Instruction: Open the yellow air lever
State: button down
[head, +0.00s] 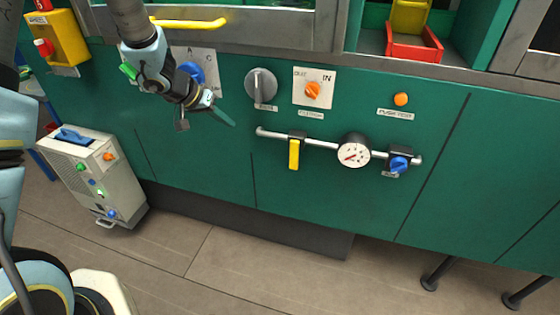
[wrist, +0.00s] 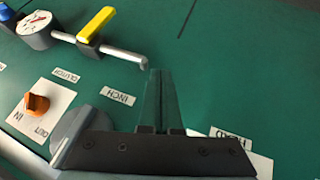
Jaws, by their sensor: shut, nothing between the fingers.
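The yellow air lever (head: 294,153) hangs straight down from a valve on a horizontal silver pipe (head: 325,144) on the green machine front, so it stands across the pipe. It also shows in the wrist view (wrist: 96,24) at the upper left, with the pipe's free end to its right. My gripper (head: 224,117) is to the left of the lever and a little higher, apart from it. Its fingers are together and empty, and they show in the wrist view (wrist: 160,98) in front of the green panel.
On the pipe, right of the lever, are a round gauge (head: 354,150) and a blue knob (head: 399,163). Above are a grey dial (head: 261,84), an orange IN/OUT switch (head: 313,90) and an orange button (head: 401,99). A grey box (head: 98,175) stands on the floor at left.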

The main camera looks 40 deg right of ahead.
aim_at(294, 155)
jog(key=s+d+f+m+g, duration=0.1)
jog(key=s+d+f+g, duration=0.1)
jog(key=s, duration=0.3)
jog(key=shift+s+d+f+g+y, duration=0.2)
jog(key=shift+d+f+g+y, duration=0.1)
jog(key=shift+f, duration=0.25)
jog(key=s+d+f+b, duration=0.1)
jog(key=s+d+f, duration=0.4)
jog(key=d+f, duration=0.3)
